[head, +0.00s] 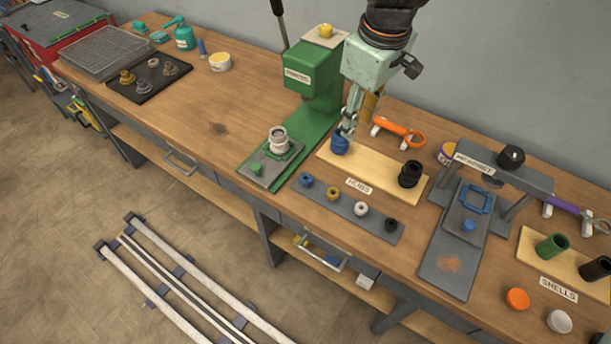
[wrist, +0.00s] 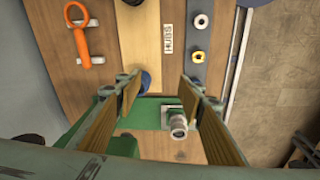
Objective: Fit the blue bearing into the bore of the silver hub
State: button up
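The silver hub (head: 279,141) stands upright on the green press's base at the left; it also shows in the wrist view (wrist: 178,124). The blue bearing (head: 306,180) lies at the left end of a grey strip (head: 376,222); I cannot make it out in the wrist view, where a finger seems to cover it. My gripper (head: 347,128) is open and empty, above or just behind a blue hub (head: 340,146) on the HUBS board. In the wrist view, that blue hub (wrist: 146,82) is partly behind the left finger. Its fingers (wrist: 158,88) are wide apart.
The green press (head: 312,85) rises behind the silver hub. Gold (head: 333,193), white (head: 361,209) and black (head: 391,225) bearings share the strip. A black hub (head: 410,175) stands on the HUBS board. A grey arched fixture (head: 500,172) stands at the right. The table left of the press is mostly clear.

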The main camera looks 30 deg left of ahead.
jog(key=s+a+f+n+h+p, duration=0.1)
jog(key=s+a+f+n+p, duration=0.1)
jog(key=s+a, duration=0.7)
jog(key=shift+f+n+g, duration=0.4)
jog(key=shift+f+n, duration=0.5)
jog(key=shift+f, duration=0.1)
send_over(306, 177)
jog(key=shift+d+f+b, duration=0.1)
jog(key=shift+f+b, duration=0.2)
jog(key=shift+f, duration=3.9)
jog(key=shift+f, duration=0.1)
jog(key=shift+f, duration=2.5)
jog(key=shift+c, duration=0.8)
jog(key=c, duration=0.8)
